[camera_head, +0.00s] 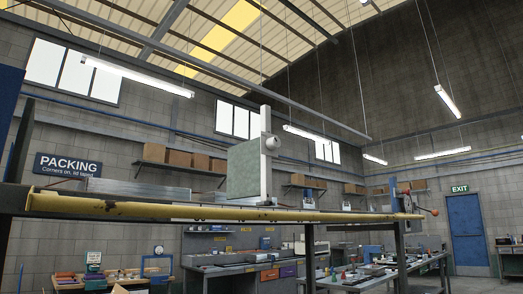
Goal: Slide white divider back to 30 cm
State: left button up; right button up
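A white upright post (265,150) stands above a raised bench, with a flat grey-green panel (243,172) beside it on its left. This looks like the white divider. A small round white part (272,143) sticks out on its right side, partway up. A long yellow bar (130,207) runs along the bench's front edge. A pale strip with dark marks (270,214) lies along it, below the post. The marks are too small to read, so I cannot tell the divider's position. The divider's foot is partly hidden behind the bar. Neither of my grippers is in view.
A lever with a red knob (434,212) sticks out at the bar's right end. Low workbenches with tools (375,275) stand beyond, under the bench's level. Shelves with boxes (185,160) hang on the back wall. The air around the divider is clear.

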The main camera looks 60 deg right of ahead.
aim_at(250, 172)
jog(key=i+j, duration=0.35)
jog(key=i, duration=0.15)
jog(key=z, duration=2.55)
